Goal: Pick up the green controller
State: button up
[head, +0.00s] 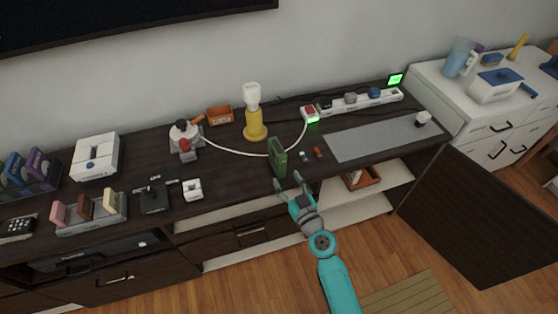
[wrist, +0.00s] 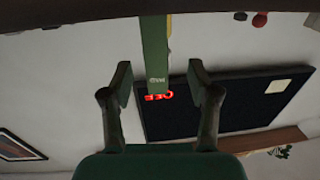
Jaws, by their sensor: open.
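My gripper (head: 289,181) is open just in front of the controller, at the console's front edge. In the wrist view its two fingers (wrist: 160,75) lie left and right of the controller in the picture, with gaps on both sides. I cannot tell whether the controller is between the fingertips or just beyond them.
A yellow-and-white bottle-like object (head: 254,118) stands behind the controller. Small blue and red items (head: 318,153) lie to its right. A grey mat (head: 382,139) and a white power strip (head: 360,104) are further right. A small white box (head: 193,189) stands left.

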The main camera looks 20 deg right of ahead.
aim_at(281, 170)
jog(key=w, duration=0.4)
jog(key=shift+a, duration=0.2)
jog(key=shift+w+r, duration=0.15)
jog(key=shift+w, duration=2.55)
grip_shut()
